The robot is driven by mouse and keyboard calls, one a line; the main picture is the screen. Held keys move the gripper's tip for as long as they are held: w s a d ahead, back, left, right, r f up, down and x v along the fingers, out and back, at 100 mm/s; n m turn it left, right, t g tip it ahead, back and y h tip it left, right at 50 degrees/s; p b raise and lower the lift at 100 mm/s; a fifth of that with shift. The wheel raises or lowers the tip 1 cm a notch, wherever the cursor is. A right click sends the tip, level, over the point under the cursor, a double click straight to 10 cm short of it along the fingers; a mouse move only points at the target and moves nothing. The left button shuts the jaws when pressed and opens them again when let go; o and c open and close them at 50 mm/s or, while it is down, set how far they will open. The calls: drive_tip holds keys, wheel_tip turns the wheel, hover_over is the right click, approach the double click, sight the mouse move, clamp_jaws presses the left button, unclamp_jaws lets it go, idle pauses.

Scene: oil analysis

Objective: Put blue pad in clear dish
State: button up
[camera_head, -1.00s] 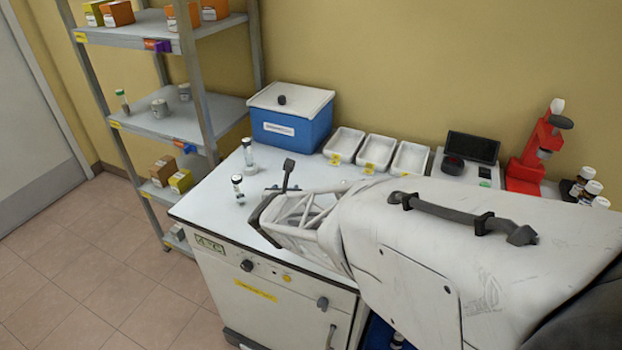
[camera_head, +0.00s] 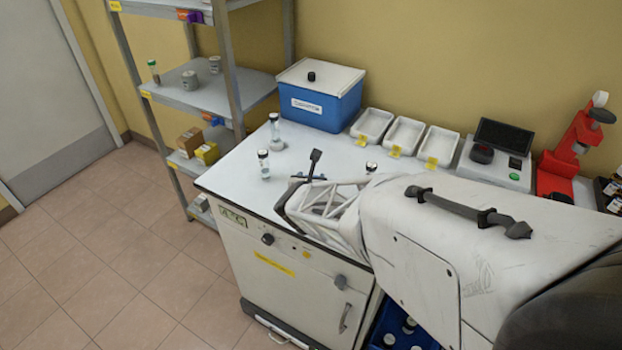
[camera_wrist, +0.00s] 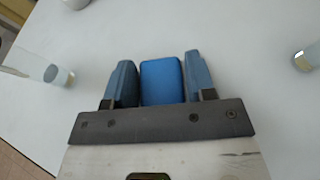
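The blue pad (camera_wrist: 162,82) is a bright blue rounded block in the wrist view. It sits between the two grey-blue fingers of my gripper (camera_wrist: 161,72), which close on its left and right sides with almost no gap. The white worktop (camera_wrist: 140,28) lies beyond it; the height of the pad above it is hard to judge. In the head view my arm covers much of the bench front, and the pad cannot be made out. I cannot identify a clear dish in either view.
Clear vials stand on the worktop, including one with a black cap (camera_head: 264,165) and one behind it (camera_head: 276,132). A blue box with a white lid (camera_head: 320,98), white trays (camera_head: 404,134), a small instrument (camera_head: 497,160) and a red device (camera_head: 570,160) line the back.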

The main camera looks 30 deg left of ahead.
drive_tip(key=o, duration=0.3)
drive_tip(key=shift+o, duration=0.2)
drive_tip(key=shift+r, duration=0.15)
drive_tip(key=shift+s+r, duration=0.1)
drive_tip(key=shift+r, duration=0.2)
drive_tip(key=shift+v, duration=5.9)
drive_tip(key=shift+r, duration=0.15)
